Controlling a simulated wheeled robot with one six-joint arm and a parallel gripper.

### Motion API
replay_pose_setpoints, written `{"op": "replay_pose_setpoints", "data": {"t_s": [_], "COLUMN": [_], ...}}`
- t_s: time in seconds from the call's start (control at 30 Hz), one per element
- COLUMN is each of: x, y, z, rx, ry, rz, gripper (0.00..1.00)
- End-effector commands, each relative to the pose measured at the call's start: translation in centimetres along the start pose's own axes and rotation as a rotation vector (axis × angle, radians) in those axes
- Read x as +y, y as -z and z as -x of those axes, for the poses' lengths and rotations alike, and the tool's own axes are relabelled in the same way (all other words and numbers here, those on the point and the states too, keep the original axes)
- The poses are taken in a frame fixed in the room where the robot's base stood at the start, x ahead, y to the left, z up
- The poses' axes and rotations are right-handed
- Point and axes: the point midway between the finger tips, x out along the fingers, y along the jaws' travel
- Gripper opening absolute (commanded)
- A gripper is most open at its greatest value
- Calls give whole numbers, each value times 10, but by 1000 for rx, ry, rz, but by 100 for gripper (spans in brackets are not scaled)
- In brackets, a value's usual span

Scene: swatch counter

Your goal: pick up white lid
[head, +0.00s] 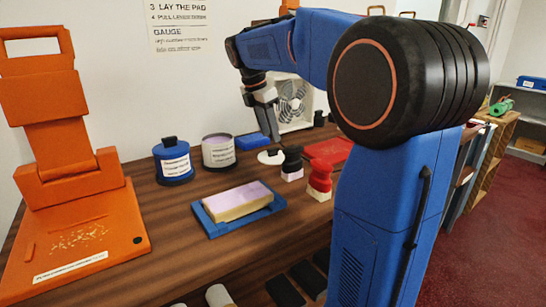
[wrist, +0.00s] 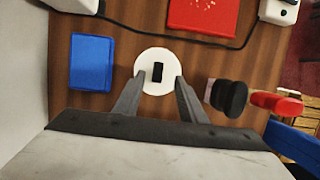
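The white lid (wrist: 147,59) is a flat round disc with a black knob (wrist: 157,72) in its middle. It lies on the brown wooden counter, and in the head view the lid (head: 268,158) shows partly, beside the black-handled stamp. My gripper (wrist: 152,90) is open, its two fingers spread at the lid's near edge in the wrist view, with nothing between them but part of the lid and the counter. In the head view my gripper (head: 270,138) points down above the lid. I cannot tell the exact height of the fingertips.
A blue box (wrist: 91,62) lies left of the lid. A black-handled stamp (wrist: 228,97) and a red-handled stamp (head: 319,178) stand to its right. A red pad (wrist: 203,14) lies beyond, with a black cable between. An open tin (head: 219,151) and a blue tin (head: 173,162) stand nearby.

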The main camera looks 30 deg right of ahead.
Motion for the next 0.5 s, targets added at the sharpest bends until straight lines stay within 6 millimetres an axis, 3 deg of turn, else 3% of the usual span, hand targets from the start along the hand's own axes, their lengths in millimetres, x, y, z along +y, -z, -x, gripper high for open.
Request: {"op": "replay_pose_setpoints", "data": {"t_s": [0.5], "x": [4], "y": [5], "z": [-51], "rx": [0], "ry": [0], "rz": [0], "gripper": [38]}}
